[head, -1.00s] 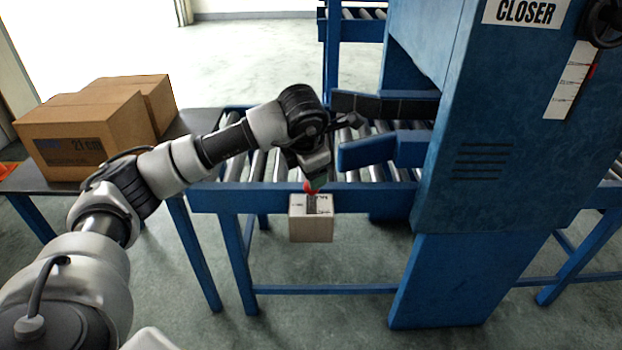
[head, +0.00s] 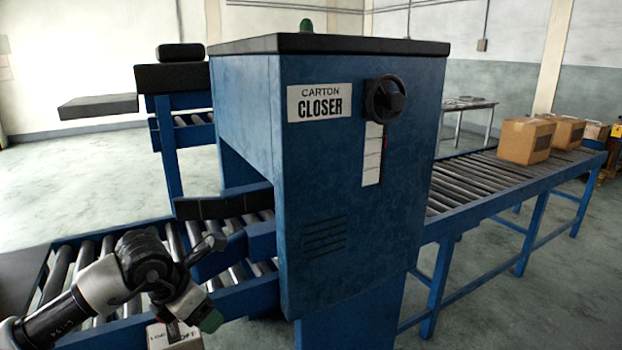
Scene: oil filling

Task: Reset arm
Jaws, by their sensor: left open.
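My left arm comes in from the lower left. Its left gripper (head: 200,285) is open at the near side of the roller conveyor (head: 130,318), left of the blue carton closer (head: 345,235). I see nothing held in it. A pale labelled box (head: 180,342) is below the gripper at the conveyor's front rail, cut off by the lower picture edge. A green tip shows just above this box; I cannot tell whether it touches it. My right gripper is not in view.
The carton closer has a black knob (head: 385,98) and a white scale (head: 373,154). Cardboard boxes (head: 525,139) sit on the outgoing roller conveyor (head: 470,187) at right. A table (head: 465,106) stands behind. Open floor lies at far left and front right.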

